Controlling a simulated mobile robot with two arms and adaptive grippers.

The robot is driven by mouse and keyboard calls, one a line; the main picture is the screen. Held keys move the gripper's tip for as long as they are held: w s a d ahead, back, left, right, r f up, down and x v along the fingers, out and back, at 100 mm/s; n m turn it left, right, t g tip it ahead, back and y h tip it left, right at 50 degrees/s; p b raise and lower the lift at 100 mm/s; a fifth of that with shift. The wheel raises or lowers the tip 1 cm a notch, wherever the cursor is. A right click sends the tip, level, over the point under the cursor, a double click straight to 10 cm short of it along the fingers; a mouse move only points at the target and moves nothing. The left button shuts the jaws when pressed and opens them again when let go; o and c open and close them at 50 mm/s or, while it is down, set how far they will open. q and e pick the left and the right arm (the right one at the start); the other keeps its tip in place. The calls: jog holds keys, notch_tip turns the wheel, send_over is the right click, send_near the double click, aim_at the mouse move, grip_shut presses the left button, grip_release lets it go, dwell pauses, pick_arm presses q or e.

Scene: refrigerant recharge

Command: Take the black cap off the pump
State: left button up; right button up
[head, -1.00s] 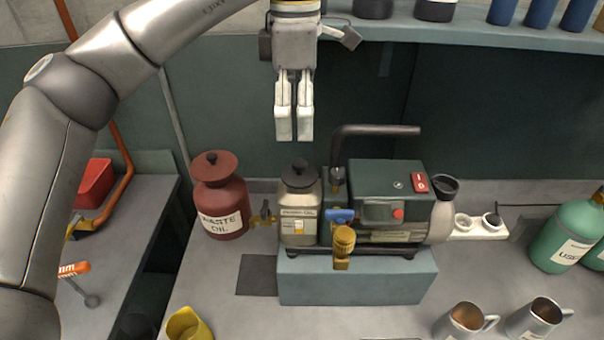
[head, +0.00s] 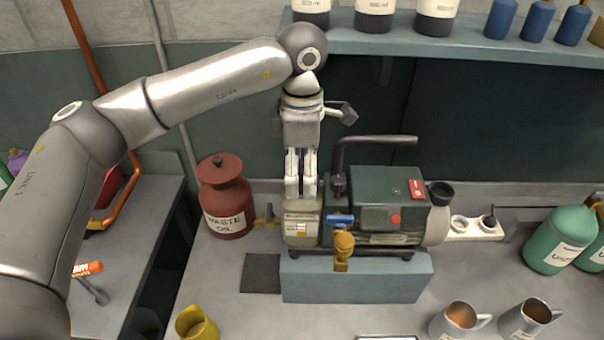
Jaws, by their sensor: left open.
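The pump (head: 368,180) is a dark green unit with a red switch and a black pipe handle. It stands on a grey-blue block (head: 355,278). At its left end is a pale oil reservoir (head: 302,231) with a label. The reservoir's black cap is almost wholly hidden behind my left gripper. My left gripper (head: 301,192) points straight down at the reservoir's top, its two pale fingers open with a narrow gap. I cannot tell whether the fingers touch the cap. My right gripper is not in view.
A red waste oil can (head: 225,196) stands close to the left of the reservoir. A brass valve with a blue handle (head: 341,219) is in front of the pump. A shelf (head: 470,45) with bottles is above. Metal jugs (head: 459,320) stand at front right.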

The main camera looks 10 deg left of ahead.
pick_arm(q)
jog(key=shift+s, duration=0.15)
jog(key=c, duration=1.7)
jog(key=shift+f, duration=0.1)
jog(key=shift+c, duration=1)
